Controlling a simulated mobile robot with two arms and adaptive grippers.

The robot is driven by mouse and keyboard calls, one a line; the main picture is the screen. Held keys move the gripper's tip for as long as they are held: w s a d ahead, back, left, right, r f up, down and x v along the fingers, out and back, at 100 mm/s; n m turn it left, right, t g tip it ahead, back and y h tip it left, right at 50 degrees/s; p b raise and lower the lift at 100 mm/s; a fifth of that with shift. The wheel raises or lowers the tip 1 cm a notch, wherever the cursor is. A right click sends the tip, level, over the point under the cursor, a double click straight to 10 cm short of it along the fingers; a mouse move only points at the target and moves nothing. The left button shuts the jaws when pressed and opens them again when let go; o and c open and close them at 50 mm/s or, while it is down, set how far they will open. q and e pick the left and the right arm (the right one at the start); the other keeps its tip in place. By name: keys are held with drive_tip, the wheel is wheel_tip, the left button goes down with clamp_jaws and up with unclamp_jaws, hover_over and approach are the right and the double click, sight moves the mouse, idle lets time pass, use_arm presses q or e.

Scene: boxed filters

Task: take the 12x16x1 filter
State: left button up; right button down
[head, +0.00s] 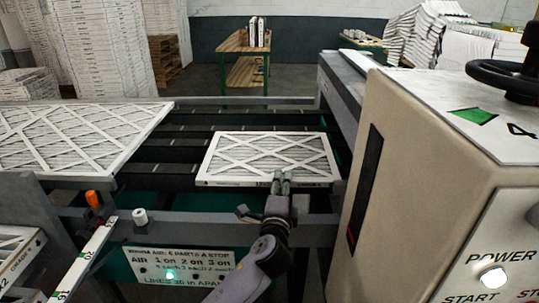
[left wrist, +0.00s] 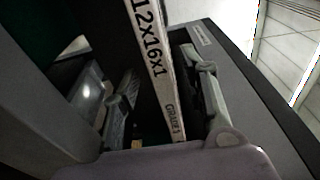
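The 12x16x1 filter (head: 268,155) is a white-framed pleated panel with a crisscross face, lying flat on the dark conveyor rails. My left gripper (head: 281,181) is at its front edge, right of the middle. In the left wrist view the filter's printed edge (left wrist: 158,60) reads "12x16x1" and "GRADE 1". It runs between the two fingers of the left gripper (left wrist: 168,100), with a gap visible on each side, so the gripper looks open around the edge. The right gripper is not in view.
A larger filter (head: 75,135) lies on the conveyor at left. A beige control box (head: 430,190) with a black handwheel (head: 505,78) stands close on the right. A grey front rail (head: 190,225) crosses before the filter. A wooden table (head: 243,70) stands behind.

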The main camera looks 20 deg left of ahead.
use_arm(q)
drive_tip(key=shift+w+a, duration=0.2)
drive_tip(key=shift+w, duration=1.7)
drive_tip(key=shift+c, duration=0.2)
clamp_jaws()
